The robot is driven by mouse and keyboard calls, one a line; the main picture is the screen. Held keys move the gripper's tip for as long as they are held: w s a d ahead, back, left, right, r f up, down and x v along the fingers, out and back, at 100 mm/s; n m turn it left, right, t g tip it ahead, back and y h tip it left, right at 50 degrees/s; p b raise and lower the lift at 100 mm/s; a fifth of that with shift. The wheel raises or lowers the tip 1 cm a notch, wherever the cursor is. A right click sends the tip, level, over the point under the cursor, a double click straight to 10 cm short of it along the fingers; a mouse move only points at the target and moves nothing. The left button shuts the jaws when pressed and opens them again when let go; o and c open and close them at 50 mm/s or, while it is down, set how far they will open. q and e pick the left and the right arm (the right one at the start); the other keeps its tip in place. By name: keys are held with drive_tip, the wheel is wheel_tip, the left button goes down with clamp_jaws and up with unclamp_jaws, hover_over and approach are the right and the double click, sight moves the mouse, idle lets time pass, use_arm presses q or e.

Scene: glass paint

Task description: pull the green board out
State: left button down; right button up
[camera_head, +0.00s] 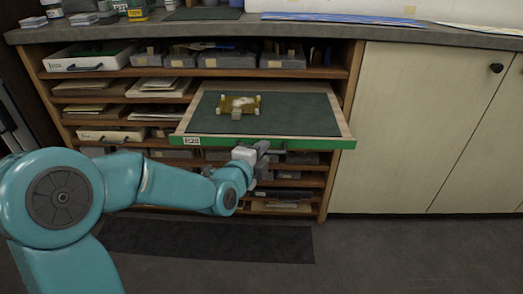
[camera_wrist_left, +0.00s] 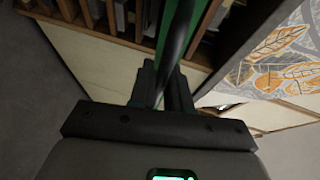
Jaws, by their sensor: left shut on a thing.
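The green board (camera_head: 300,115) is a tray-like board with a dark green top, pale wooden sides and a bright green front edge. It sticks out of the shelf unit toward me, over the floor. A small gold-coloured piece (camera_head: 238,104) with pale corners lies on it. My left gripper (camera_head: 265,150) is at the middle of the front edge. In the left wrist view the jaws (camera_wrist_left: 165,85) are shut on a dark bar (camera_wrist_left: 179,45) beside the green edge (camera_wrist_left: 164,28). My right gripper is not in view.
The wooden shelf unit (camera_head: 352,75) holds boxes, trays and papers on several levels. Pale cabinet doors (camera_head: 400,130) stand to the right. A grey worktop (camera_head: 330,32) runs above. A dark mat (camera_head: 210,240) lies on the floor below, with clear floor in front.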

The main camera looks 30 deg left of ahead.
use_arm(q)
drive_tip(key=shift+s+d, duration=0.15)
drive_tip(key=shift+s, duration=0.15)
drive_tip(key=c, duration=1.2)
unclamp_jaws()
drive_tip(key=shift+w, duration=0.1)
drive_tip(key=shift+o, duration=0.2)
